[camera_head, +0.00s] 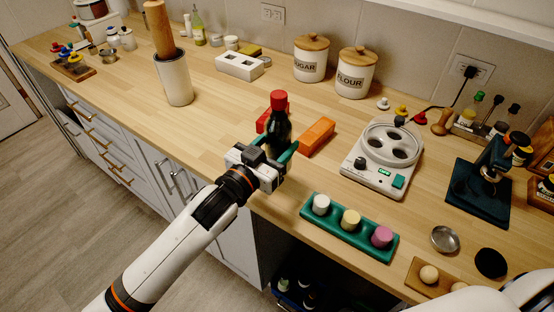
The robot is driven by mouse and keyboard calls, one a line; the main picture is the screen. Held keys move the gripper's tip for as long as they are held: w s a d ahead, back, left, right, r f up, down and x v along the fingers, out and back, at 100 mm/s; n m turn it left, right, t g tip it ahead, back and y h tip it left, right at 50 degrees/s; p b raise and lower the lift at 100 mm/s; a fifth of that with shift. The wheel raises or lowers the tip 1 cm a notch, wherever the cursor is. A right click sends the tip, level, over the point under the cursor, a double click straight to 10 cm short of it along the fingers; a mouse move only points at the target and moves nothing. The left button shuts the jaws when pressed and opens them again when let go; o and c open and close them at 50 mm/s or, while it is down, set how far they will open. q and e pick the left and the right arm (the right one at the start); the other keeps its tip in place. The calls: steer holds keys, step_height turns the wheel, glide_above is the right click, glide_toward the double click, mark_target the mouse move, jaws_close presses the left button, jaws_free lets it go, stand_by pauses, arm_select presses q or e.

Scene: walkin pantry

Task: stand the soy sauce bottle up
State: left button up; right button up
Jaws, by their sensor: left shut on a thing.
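The soy sauce bottle (279,123) is dark with a red cap. It stands about upright near the counter's front edge, cap up. My left gripper (281,146) is shut on its lower body, with green fingers on either side. The bottle's base is hidden by the gripper, so I cannot tell whether it touches the counter. My right gripper is not in view; a white part of my right arm (474,302) shows at the bottom right.
A green tray (345,234) with three knobs and a white scale-like device (383,161) stand to the right. The counter left of the bottle is clear.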

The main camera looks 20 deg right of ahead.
arm_select(q)
steer(key=shift+f, duration=2)
steer(key=o, duration=1)
steer(key=shift+f, duration=0.3)
steer(key=o, duration=0.5)
steer(key=shift+r, duration=0.1)
steer(key=shift+s, duration=0.1)
steer(key=shift+b+v, duration=0.6)
steer(key=shift+v, duration=5.4)
